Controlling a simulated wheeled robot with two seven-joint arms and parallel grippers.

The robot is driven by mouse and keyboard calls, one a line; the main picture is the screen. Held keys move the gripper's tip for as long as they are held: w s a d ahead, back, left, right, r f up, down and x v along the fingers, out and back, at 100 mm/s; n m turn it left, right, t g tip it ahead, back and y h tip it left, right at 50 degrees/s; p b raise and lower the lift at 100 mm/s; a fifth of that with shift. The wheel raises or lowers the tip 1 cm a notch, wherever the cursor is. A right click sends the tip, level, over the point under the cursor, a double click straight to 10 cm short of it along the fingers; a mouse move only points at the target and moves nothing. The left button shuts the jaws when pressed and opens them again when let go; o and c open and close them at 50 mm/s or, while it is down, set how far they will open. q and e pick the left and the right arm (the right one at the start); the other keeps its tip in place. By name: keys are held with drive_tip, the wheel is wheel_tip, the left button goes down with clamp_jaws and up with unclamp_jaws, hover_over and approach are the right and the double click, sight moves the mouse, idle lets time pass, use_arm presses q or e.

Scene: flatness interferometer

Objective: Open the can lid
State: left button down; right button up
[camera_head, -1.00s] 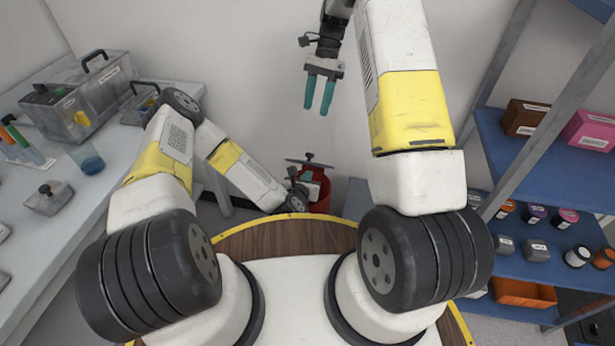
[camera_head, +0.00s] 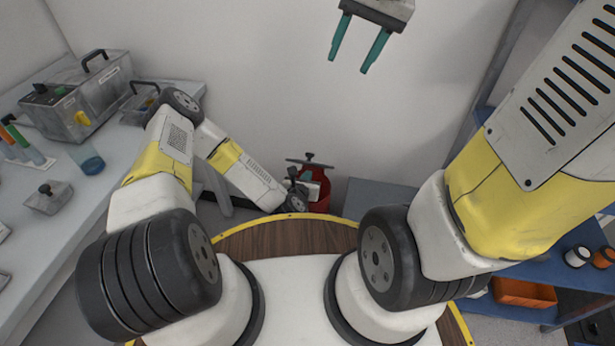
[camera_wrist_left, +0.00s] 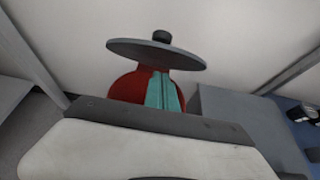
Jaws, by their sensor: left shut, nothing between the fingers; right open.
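The red can (camera_head: 318,196) stands on the floor by the wall, beyond my base. Its grey disc lid (camera_head: 322,166) with a black knob is above it, partly screened by my left gripper. In the left wrist view the lid (camera_wrist_left: 150,54) looks tilted over the red can (camera_wrist_left: 122,88); I cannot tell whether they touch. My left gripper (camera_wrist_left: 165,92) is shut and empty, its teal fingers in front of the can and just below the lid. My right gripper (camera_head: 350,64) is open and empty, raised high near the wall.
A grey bench (camera_head: 80,215) on the left carries metal boxes (camera_head: 92,95) and a blue beaker (camera_head: 90,162). A blue shelf (camera_head: 545,270) on the right holds an orange bin (camera_head: 523,292). A low grey-blue block (camera_head: 375,197) stands just right of the can.

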use_arm(q)
drive_tip(key=shift+w+d+r+g+y, duration=0.25)
drive_tip(key=shift+w+r+g, duration=0.5)
drive_tip(key=shift+r, duration=0.2)
drive_tip(key=shift+w+d+r+g+y, duration=0.25)
drive_tip(key=shift+w+r+g, duration=0.4)
drive_tip(key=shift+w+r, duration=0.2)
drive_tip(key=w+r+g, duration=0.1)
drive_tip(key=w+d+r+g, duration=0.1)
drive_tip(key=w, duration=0.1)
drive_tip(key=shift+r+y, duration=0.2)
drive_tip(key=shift+y, duration=0.1)
drive_tip(key=shift+w+d+r, duration=0.15)
drive_tip(key=shift+w+r, duration=0.05)
drive_tip(key=shift+w, duration=0.35)
drive_tip(key=shift+w+d+r, duration=0.15)
drive_tip(key=shift+w+d, duration=0.05)
drive_tip(key=shift+w, duration=0.3)
drive_tip(key=shift+w+d+r, duration=0.15)
drive_tip(key=shift+w+r, duration=0.05)
drive_tip(key=shift+w, duration=0.35)
use_arm(e)
drive_tip(key=s+n+t, duration=0.3)
drive_tip(key=s, duration=0.8)
drive_tip(key=shift+d+n+h, duration=0.3)
drive_tip(key=shift+n+h, duration=0.1)
drive_tip(key=shift+s+f, duration=0.1)
